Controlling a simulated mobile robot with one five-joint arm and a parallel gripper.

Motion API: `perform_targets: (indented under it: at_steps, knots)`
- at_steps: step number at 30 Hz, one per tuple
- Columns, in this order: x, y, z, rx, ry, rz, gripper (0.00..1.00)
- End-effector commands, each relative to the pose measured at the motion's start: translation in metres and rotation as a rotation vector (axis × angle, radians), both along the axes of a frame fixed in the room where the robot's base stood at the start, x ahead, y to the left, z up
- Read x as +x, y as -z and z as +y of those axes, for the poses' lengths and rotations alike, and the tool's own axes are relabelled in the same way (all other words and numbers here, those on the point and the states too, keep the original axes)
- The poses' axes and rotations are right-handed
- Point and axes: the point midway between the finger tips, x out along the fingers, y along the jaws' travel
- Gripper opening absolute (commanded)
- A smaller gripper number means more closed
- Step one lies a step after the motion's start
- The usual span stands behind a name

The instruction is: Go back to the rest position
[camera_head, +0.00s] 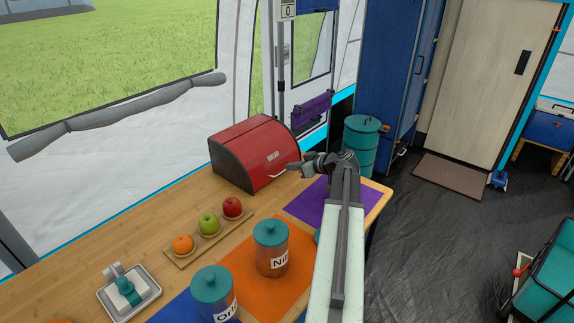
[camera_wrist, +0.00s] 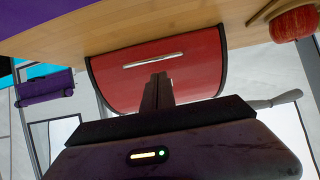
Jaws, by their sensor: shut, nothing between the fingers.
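My gripper (camera_head: 293,166) is at the end of my outstretched arm over the wooden table, at the right edge of the red bread box (camera_head: 240,150) in the head view. Its fingers are shut with nothing between them. In the wrist view the closed fingers (camera_wrist: 157,90) point at the red front of the bread box (camera_wrist: 190,75), just by its pale handle (camera_wrist: 153,60). I cannot tell whether they touch it. The bread box lid looks shut.
A wooden tray (camera_head: 180,258) holds an orange, a green apple and a red apple. Two lidded jars (camera_head: 271,250) (camera_head: 212,290) stand on coloured mats. A metal dish (camera_head: 112,310) is at the front left. A teal bin (camera_head: 361,145) stands beyond the table; dark floor is open at right.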

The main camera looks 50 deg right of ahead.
Motion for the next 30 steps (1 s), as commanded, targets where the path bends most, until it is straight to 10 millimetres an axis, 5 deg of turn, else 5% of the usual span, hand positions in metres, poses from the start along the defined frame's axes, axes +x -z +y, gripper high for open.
perform_targets:
  at_steps: [6,17,30]
  knots:
    - [-0.034,-0.021,-0.002,0.001,0.001,-0.001,0.0]
    - [-0.037,-0.023,-0.003,0.0,0.001,0.0,0.0]
    - [-0.037,-0.093,-0.003,0.0,0.001,0.0,0.0]
